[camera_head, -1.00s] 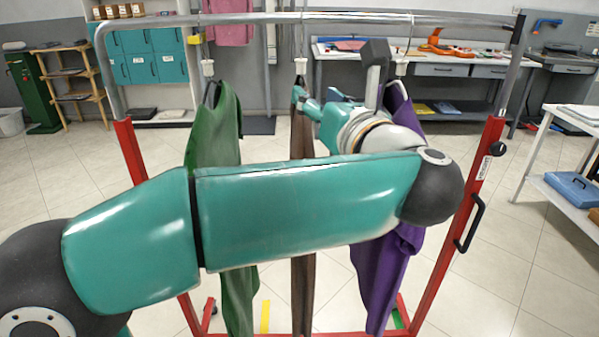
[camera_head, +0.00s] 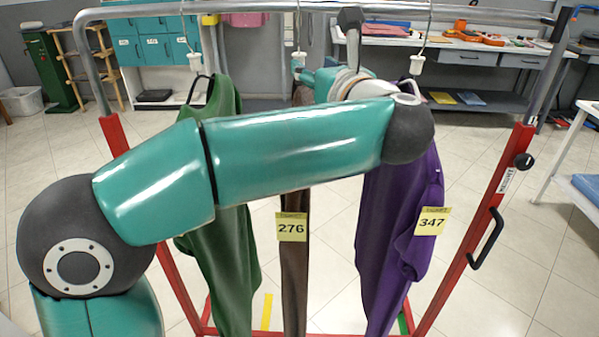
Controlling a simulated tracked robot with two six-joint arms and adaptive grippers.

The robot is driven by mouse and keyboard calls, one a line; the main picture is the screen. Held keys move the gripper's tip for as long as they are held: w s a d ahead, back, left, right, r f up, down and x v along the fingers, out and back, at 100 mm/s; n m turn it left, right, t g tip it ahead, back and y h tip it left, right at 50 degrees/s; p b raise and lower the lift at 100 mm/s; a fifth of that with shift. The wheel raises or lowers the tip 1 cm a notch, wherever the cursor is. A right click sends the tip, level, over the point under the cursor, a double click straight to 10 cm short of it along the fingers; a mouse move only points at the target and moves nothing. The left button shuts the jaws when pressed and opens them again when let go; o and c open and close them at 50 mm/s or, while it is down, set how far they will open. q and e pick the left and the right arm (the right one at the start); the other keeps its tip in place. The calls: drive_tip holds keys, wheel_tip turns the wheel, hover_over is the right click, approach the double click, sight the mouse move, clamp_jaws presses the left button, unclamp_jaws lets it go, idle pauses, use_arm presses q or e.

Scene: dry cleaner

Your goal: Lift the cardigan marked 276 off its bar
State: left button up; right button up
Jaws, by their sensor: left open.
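The cardigan marked 276 is brown and hangs edge-on in the middle of the rack (camera_head: 293,270). Its yellow tag (camera_head: 291,227) reads 276. My left arm crosses in front of it and hides much of its upper part. The bar (camera_head: 230,8) runs across above. My right gripper is not in view.
A green garment (camera_head: 228,265) hangs to the left and a purple one (camera_head: 395,225), tagged 347 (camera_head: 432,222), to the right. Red rack posts (camera_head: 480,225) stand on both sides. A workbench (camera_head: 470,45) and teal cabinets (camera_head: 155,45) are behind.

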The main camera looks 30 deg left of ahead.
sight(301, 58)
use_arm(q)
drive_tip(key=x, duration=0.3)
drive_tip(key=shift+w+a+p, duration=0.15)
drive_tip(key=shift+a+p, duration=0.2)
drive_tip(key=p+x, duration=0.2)
drive_tip(key=x, duration=0.2)
drive_tip(key=shift+w+d, duration=0.1)
drive_tip(key=shift+w, duration=0.05)
drive_tip(key=shift+w+a, duration=0.35)
drive_tip(key=shift+a, duration=0.05)
clamp_jaws()
